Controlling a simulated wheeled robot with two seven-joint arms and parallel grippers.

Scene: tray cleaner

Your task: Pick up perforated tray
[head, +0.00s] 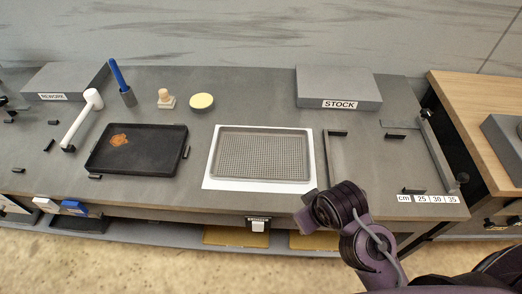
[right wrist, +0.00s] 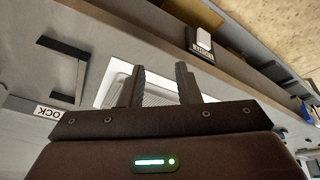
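The perforated tray (head: 262,155) is grey and rectangular, with a mesh-like base and a raised rim. It lies flat on a white mat (head: 210,183) in the middle of the bench. My right arm comes in from the lower right, ending near the tray's front right corner. In the right wrist view my right gripper (right wrist: 161,68) is open, its two dark fingers apart with nothing held between them. Part of the tray (right wrist: 159,98) and the mat (right wrist: 112,86) show behind the fingers. My left gripper is not in view.
A black tray (head: 140,165) with an orange-brown stain lies left of the mat. A STOCK block (head: 338,85) stands behind; dark corner brackets (head: 335,158) lie right.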

